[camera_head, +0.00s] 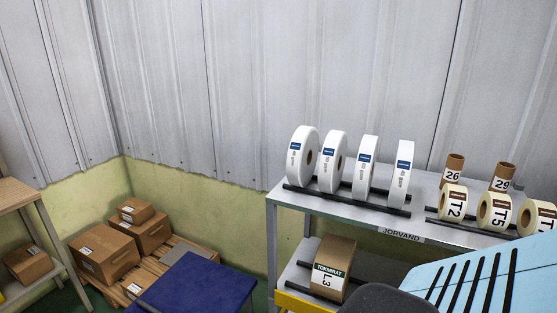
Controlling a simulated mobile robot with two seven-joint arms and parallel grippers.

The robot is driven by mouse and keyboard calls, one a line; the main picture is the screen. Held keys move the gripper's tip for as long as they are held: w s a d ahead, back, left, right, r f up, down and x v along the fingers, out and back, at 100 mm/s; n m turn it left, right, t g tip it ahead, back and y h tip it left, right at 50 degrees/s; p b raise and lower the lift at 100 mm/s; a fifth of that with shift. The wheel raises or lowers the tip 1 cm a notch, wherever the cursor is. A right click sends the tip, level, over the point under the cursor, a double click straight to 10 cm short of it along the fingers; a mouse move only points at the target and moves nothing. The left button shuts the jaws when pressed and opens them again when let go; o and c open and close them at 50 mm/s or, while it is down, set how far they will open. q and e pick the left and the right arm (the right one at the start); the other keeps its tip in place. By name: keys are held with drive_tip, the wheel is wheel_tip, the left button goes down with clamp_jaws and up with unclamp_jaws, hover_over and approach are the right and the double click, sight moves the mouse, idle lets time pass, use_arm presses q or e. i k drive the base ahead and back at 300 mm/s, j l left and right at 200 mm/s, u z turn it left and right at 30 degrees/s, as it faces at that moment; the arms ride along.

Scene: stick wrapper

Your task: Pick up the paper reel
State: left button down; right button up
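Several white paper reels stand upright in a row on the top shelf of a metal rack (420,215). Each has a blue label on its edge. The leftmost reel (299,165) looks the widest, and its side and brown core show. The second reel (330,165) and third reel (365,170) stand to its right. The rightmost reel (402,175) looks narrow. Dark rails (345,199) run along their bases. Neither of my grippers is in view, and nothing is seen touching the reels.
Cream rolls (452,203) and brown cores (453,168) stand right of the reels. A light blue slatted surface (480,282) and a dark rounded shape (388,300) are in front. A blue surface (190,285) and boxes (104,252) are left.

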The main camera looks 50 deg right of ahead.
sight(333, 155)
drive_tip(key=z, duration=1.85)
